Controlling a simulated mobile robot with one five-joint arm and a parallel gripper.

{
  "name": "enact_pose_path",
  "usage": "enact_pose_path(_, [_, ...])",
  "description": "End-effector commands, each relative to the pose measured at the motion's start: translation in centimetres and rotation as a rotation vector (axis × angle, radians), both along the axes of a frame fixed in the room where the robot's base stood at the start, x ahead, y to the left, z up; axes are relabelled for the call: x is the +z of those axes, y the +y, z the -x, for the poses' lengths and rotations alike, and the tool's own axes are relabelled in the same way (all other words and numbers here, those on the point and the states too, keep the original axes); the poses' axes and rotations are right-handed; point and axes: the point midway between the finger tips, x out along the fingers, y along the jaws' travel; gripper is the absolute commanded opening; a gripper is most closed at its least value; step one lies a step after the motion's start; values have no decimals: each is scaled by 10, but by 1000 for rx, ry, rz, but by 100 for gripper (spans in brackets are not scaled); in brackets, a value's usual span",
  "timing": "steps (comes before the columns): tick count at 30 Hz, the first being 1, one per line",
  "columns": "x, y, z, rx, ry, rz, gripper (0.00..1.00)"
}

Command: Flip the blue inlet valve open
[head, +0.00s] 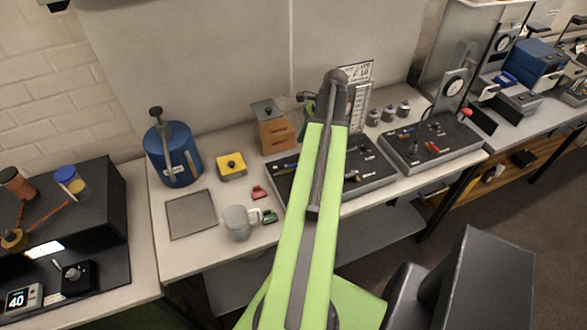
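A small blue handle (406,133), which looks like the blue inlet valve, lies on the black-topped panel (410,160) at the right of the bench. A red handle (432,148) sits nearer the front of the same panel. It is too small to tell whether the blue handle is turned open or closed. My green and grey arm reaches up through the middle of the head view, left of that panel. My gripper is not clearly seen; the far end of the arm hides it or blends with the things behind.
A dial gauge (454,87) on an upright plate and a red knob (467,112) stand at the panel's back right. Several metal weights (388,114) stand left of it. A second black panel, a blue canister (172,155) and a mug (237,223) are further left.

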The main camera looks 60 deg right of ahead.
Motion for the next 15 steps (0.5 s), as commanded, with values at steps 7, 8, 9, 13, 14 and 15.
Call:
enact_pose_path(7, [-62,17,-15,2,0,0,35])
enact_pose_path(8, [-68,19,-17,3,-1,-1,35])
enact_pose_path(9, [-75,21,-19,3,-1,-1,35])
enact_pose_path(13, [-88,27,-24,3,1,-1,35])
enact_pose_path(14, [-89,27,-25,2,0,0,35])
enact_pose_path(15, [-90,28,-25,2,0,0,35])
